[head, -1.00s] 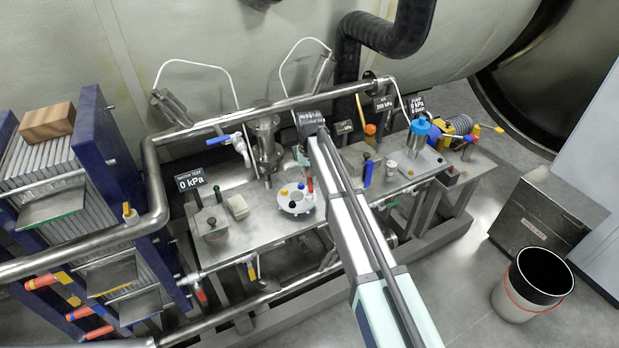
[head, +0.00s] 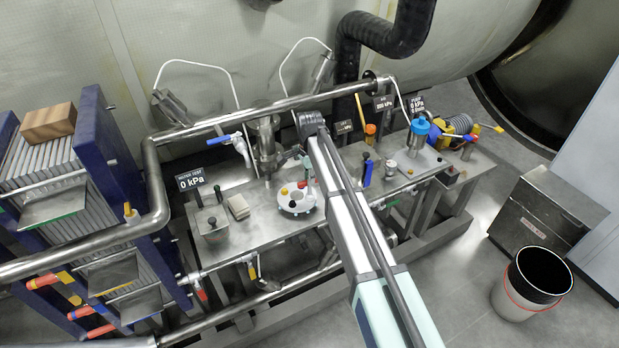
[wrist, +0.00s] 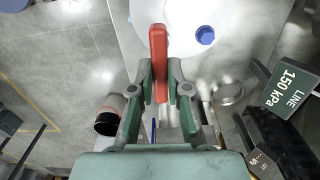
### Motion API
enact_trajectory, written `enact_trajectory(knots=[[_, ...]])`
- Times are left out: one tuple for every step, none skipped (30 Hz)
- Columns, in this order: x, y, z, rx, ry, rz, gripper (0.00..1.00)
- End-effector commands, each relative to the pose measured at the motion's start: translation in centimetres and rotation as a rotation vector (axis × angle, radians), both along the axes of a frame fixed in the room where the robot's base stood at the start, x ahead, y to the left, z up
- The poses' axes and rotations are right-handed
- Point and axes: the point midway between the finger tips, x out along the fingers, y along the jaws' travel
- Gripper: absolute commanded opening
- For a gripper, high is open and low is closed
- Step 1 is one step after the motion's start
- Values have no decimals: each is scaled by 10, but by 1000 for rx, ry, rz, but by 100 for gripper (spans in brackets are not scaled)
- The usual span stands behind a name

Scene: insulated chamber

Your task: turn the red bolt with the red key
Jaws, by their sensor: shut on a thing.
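My gripper (wrist: 160,78) is shut on the red key (wrist: 158,50), a long red bar between the two fingers in the wrist view. The key lies over the white round plate (wrist: 185,62), and its far end hides part of the plate. A blue bolt (wrist: 205,35) stands on the plate to the right of the key. In the head view my gripper (head: 309,175) is at the plate's right rear side. The plate (head: 284,206) carries a yellow bolt (head: 284,191), a dark one, and a small red spot (head: 302,184) that looks like the red bolt. Key-to-bolt contact is hidden.
The plate sits on a steel bench with a beige block (head: 238,207) and a grey box (head: 212,222) to its left. A blue-handled valve (head: 222,139) and a horizontal pipe run behind. A blue-capped cylinder (head: 420,128) stands at the right.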

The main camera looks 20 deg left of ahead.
Motion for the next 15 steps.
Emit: enact_trajectory(knots=[[0, 0, 0, 0, 0, 0, 0], [0, 0, 0, 0, 0, 0, 0], [0, 0, 0, 0, 0, 1, 0], [0, 0, 1, 0, 0, 1, 0], [0, 0, 1, 1, -1, 1, 0], [0, 0, 2, 1, -1, 2, 0], [0, 0, 3, 1, -1, 2, 0], [0, 0, 4, 1, -1, 2, 0], [0, 0, 5, 1, -1, 2, 0], [0, 0, 6, 1, -1, 2, 0], [0, 0, 8, 1, -1, 2, 0], [0, 0, 10, 1, -1, 3, 0], [0, 0, 11, 1, -1, 3, 0], [0, 0, 13, 1, -1, 3, 0], [0, 0, 14, 1, -1, 3, 0]])
